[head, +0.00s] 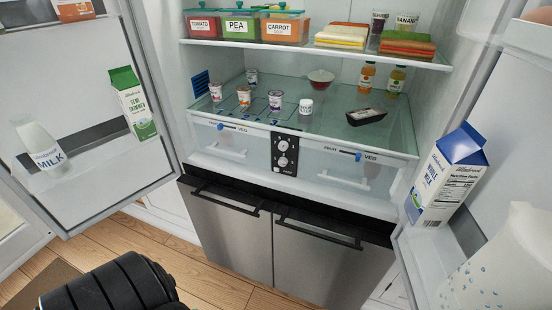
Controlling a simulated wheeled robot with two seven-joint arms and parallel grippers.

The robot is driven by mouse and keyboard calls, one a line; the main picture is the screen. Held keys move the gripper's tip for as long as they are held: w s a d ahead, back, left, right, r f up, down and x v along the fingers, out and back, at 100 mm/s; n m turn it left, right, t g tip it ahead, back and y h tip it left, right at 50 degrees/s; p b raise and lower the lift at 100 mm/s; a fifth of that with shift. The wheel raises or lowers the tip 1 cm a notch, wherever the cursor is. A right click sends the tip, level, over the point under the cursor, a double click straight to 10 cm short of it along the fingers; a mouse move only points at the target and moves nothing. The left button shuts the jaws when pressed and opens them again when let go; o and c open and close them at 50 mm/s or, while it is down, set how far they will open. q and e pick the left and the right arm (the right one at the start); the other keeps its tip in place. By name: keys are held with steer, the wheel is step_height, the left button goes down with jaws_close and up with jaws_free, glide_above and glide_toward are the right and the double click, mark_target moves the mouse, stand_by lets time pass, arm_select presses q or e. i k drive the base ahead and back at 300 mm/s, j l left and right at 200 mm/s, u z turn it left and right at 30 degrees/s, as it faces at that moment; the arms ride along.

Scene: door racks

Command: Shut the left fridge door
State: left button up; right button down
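The left fridge door (85,185) stands wide open at the left, its inner side facing me. Its shelves hold a milk bottle (42,150) and a green and white carton (133,103). The fridge interior (300,110) is open in front of me. The right fridge door (500,125) is also open, at the right edge. A black ribbed part of my own body shows at the bottom left, below the left door. Neither of my grippers shows in the head view, and the outer face of the left door is hidden.
The right door holds a blue and white milk carton (446,175) and a white jug (500,265). Steel lower doors (230,225) with black handles are shut. Bare wooden floor (150,245) lies at lower left.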

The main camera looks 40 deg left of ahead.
mark_target(53, 70)
steer(key=u, duration=0.35)
steer(key=k+u, duration=0.15)
steer(key=u, duration=0.55)
steer(key=i+j, duration=0.1)
steer(key=j, duration=0.35)
steer(key=i+j, duration=0.1)
steer(key=j, duration=0.35)
steer(key=i+j, duration=0.1)
steer(key=j, duration=0.4)
steer(key=i+j, duration=0.1)
steer(key=j, duration=0.35)
steer(key=i+j, duration=0.1)
steer(key=j, duration=0.35)
steer(key=i+j, duration=0.1)
steer(key=j, duration=0.35)
steer(key=i+j, duration=0.1)
steer(key=j, duration=0.35)
steer(key=j+z, duration=1)
steer(key=k+j+z, duration=0.1)
steer(key=j+z, duration=0.35)
steer(key=j, duration=0.2)
